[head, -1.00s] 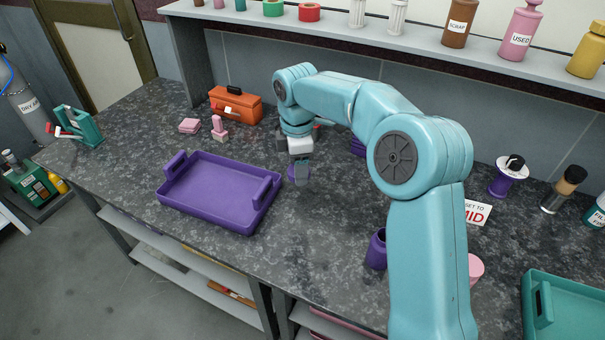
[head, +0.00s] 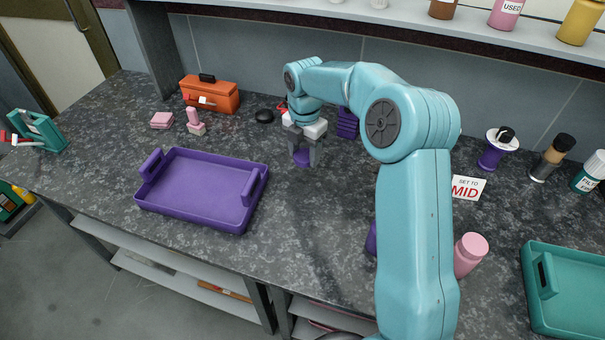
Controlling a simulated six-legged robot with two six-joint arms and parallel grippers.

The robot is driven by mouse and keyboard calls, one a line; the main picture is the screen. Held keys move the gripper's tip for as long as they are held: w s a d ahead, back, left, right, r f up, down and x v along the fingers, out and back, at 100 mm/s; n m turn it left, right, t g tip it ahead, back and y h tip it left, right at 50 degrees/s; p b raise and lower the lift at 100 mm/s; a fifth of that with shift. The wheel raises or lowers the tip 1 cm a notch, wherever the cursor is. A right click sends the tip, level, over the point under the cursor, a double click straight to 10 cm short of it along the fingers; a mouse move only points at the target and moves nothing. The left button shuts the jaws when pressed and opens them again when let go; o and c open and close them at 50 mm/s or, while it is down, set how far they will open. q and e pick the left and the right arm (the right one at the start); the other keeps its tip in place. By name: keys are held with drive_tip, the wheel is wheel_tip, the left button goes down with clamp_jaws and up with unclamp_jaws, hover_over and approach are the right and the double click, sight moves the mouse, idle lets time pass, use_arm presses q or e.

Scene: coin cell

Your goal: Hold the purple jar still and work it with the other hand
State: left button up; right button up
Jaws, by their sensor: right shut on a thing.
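My right gripper (head: 303,156) is pointing down at the back middle of the bench, to the right of the purple tray. It is shut on a small purple piece (head: 302,158) that shows between its fingers, low over or on the bench top. I cannot tell whether this piece is a lid. The purple jar (head: 370,238) stands at the front right, mostly hidden behind my right arm; only its left side shows. My left gripper is not in view.
A purple tray (head: 148,203) with two handles lies empty at left. A pink jar (head: 470,257) stands right of my arm. An orange toolbox (head: 212,97), a pink stamp-like piece (head: 195,122) and purple blocks (head: 347,124) are at the back. A teal tray (head: 575,318) is front right.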

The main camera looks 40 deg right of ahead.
sight(304, 181)
wheel_tip(304, 181, down, 8)
drive_tip(key=shift+r, duration=0.1)
idle(0.4)
drive_tip(key=shift+f+b, duration=0.2)
drive_tip(key=shift+b, duration=0.1)
drive_tip(key=o, duration=1.2)
drive_tip(key=shift+c, duration=0.2)
wheel_tip(304, 181, up, 12)
drive_tip(key=shift+w+r+p, duration=0.1)
drive_tip(key=shift+r+p, duration=0.1)
drive_tip(key=shift+p, duration=0.45)
drive_tip(key=shift+a+f, duration=0.1)
